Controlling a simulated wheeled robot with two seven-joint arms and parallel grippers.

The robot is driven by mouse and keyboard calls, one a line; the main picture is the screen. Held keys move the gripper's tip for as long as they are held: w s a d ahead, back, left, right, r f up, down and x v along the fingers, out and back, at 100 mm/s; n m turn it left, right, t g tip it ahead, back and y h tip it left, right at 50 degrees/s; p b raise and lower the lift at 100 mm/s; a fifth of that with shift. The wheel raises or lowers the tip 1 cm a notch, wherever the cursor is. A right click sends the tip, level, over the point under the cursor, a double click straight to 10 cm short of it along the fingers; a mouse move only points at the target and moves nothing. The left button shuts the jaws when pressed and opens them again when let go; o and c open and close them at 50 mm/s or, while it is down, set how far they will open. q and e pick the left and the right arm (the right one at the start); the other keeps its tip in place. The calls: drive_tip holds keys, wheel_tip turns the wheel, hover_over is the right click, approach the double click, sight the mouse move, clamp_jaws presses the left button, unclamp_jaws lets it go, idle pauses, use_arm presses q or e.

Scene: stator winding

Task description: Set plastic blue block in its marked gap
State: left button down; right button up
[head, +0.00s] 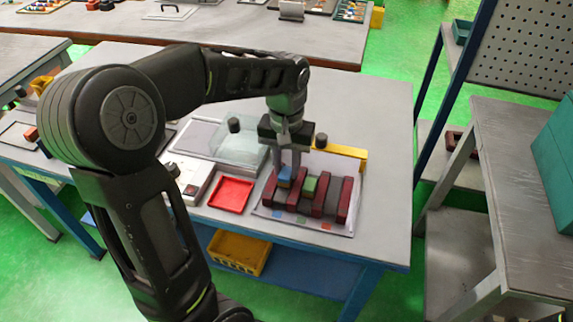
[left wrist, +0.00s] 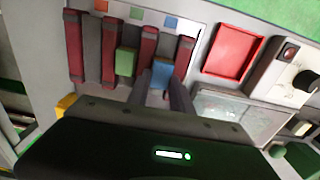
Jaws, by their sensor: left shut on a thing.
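My left gripper (head: 288,174) is shut on the blue block (head: 285,174), which is at the leftmost gap of the rack of dark red bars (head: 317,206). In the left wrist view the blue block (left wrist: 160,73) sits between the fingers of the left gripper (left wrist: 162,88), between two red bars. I cannot tell if it touches the gap's floor. A green block (head: 309,187) sits in the middle gap; it also shows in the left wrist view (left wrist: 126,62). A blue marker square (head: 277,217) lies in front of the leftmost gap. My right gripper is not in view.
A red tray (head: 231,192) and a white box with a knob (head: 191,178) stand left of the rack. A clear cover (head: 240,148) is behind the tray. A yellow bar (head: 340,151) stands behind the rack. The table's right side is clear.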

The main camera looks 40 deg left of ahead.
sight(286, 170)
use_arm(q)
drive_tip(key=shift+f, duration=0.25)
idle(0.5)
drive_tip(key=c, duration=1.1)
unclamp_jaws()
drive_tip(key=shift+o, duration=0.8)
drive_tip(key=shift+o, duration=0.6)
drive_tip(key=shift+r+p, duration=2.8)
drive_tip(key=shift+r, duration=0.75)
